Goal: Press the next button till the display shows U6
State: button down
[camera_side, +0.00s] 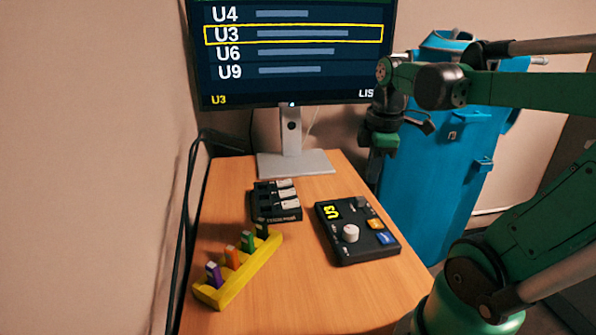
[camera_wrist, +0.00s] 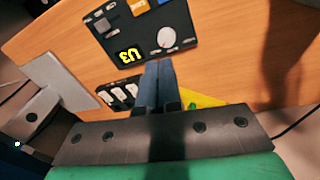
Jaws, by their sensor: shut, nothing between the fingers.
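The black control box (camera_side: 337,247) lies on the table, its small display (camera_side: 333,211) reading U3 in yellow. It carries a white knob (camera_side: 351,233), an orange button (camera_side: 375,224) and a blue button (camera_side: 387,238); their labels are too small to read. The monitor (camera_side: 290,72) lists U4, U3, U6 and U9, with a yellow frame around U3. My gripper (camera_side: 375,168) is shut and empty, behind the box near the table's right edge. In the wrist view my shut fingers (camera_wrist: 160,68) appear beside the box's display (camera_wrist: 129,53) and knob (camera_wrist: 167,38).
A black holder (camera_side: 277,218) with several white-topped pieces stands left of the box. A yellow rack (camera_side: 235,275) with several coloured pieces is at the front left. A blue bin (camera_side: 440,165) stands beyond the table's right edge. Bare wood lies at the front.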

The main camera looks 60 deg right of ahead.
aim_at(385, 236)
jog(key=s+d+n, duration=0.1)
jog(key=s+d+r+n+g+y, duration=0.1)
jog(key=s+d, duration=0.1)
jog(key=shift+s, duration=0.25)
notch_tip(385, 236, down, 14)
dwell(0.9)
jog(key=shift+f, duration=0.9)
jog(key=shift+r, duration=0.15)
jog(key=shift+g, duration=0.3)
jog(key=shift+w+d+r, duration=0.1)
jog(key=shift+r, duration=2.05)
jog(key=shift+w+d+r, duration=0.1)
jog(key=shift+r, duration=2.05)
